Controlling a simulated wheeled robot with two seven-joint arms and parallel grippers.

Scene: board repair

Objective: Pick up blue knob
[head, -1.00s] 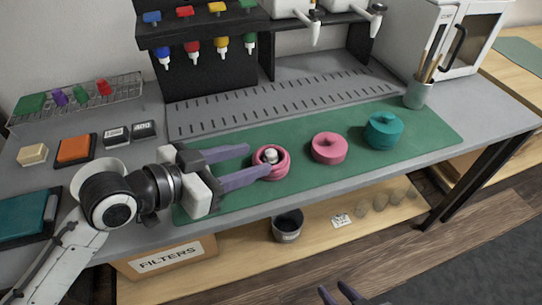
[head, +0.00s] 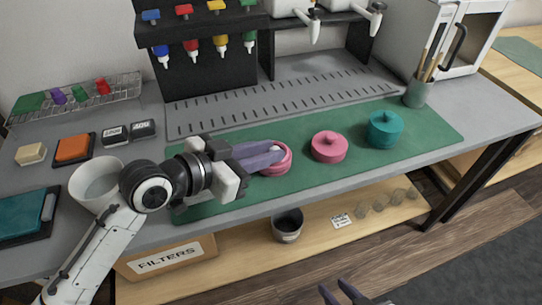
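Three round lidded pots stand in a row on the green mat (head: 445,132). The right one is a teal-blue pot (head: 384,132) with a teal-blue knob (head: 385,117) on top. The middle pink pot (head: 328,149) has a small pink knob. My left gripper (head: 278,152) is at the left pink pot (head: 284,166), its purple fingers close together over the top. They appear shut on a pale knob there, which they mostly hide. My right gripper (head: 340,294) is at the bottom edge, fingers apart and empty, away from the table.
A brush cup (head: 416,94) stands behind the teal-blue pot. A black rack (head: 205,80) with coloured bottles and a blue piece (head: 151,16) stands at the back. A white bowl (head: 97,182) is beside my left arm. Below is a shelf with a filters box (head: 165,258).

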